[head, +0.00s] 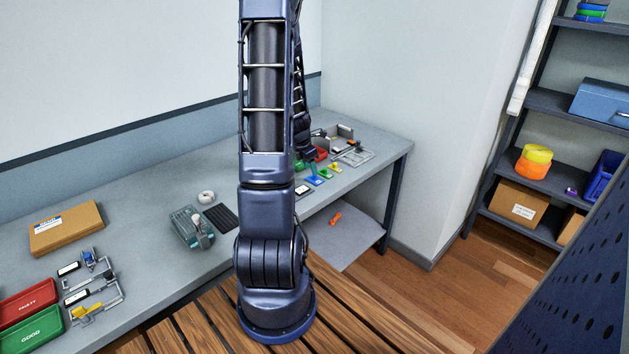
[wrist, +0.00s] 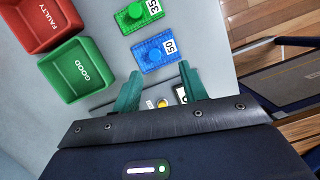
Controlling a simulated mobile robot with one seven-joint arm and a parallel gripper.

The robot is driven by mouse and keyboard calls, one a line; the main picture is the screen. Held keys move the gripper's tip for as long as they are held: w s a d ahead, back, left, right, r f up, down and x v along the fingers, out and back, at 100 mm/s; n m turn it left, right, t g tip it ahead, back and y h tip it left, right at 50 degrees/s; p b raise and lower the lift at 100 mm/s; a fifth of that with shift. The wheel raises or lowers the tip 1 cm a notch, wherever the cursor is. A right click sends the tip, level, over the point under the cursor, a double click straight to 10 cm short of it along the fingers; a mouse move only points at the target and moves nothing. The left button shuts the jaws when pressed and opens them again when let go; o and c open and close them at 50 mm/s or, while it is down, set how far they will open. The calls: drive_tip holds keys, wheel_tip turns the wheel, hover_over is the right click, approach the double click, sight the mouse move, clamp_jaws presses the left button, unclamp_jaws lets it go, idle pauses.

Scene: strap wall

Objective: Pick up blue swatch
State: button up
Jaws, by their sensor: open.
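The blue swatch (wrist: 152,56) lies flat on the grey bench in the wrist view, a small ribbed plate with a round knob and a white label reading 50. In the head view the blue swatch (head: 318,177) lies in a short row near the bench's front edge. My gripper (wrist: 158,88) is open, with its two green fingers apart. The height of the fingers above the bench is hard to tell.
A green swatch (wrist: 138,14) labelled 35 lies beside the blue one. The green GOOD bin (wrist: 77,69) and red FAULTY bin (wrist: 40,22) stand to the left. The bench edge (wrist: 217,50) is close on the right, with wooden floor beyond.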

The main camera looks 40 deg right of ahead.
sight(315, 177)
drive_tip(key=f, duration=0.1)
drive_tip(key=d+f, duration=0.1)
drive_tip(key=f, duration=0.1)
drive_tip(key=shift+w+d+f, duration=0.1)
drive_tip(key=shift+d, duration=0.25)
drive_tip(key=shift+x, duration=0.8)
drive_tip(key=shift+c, duration=0.4)
clamp_jaws()
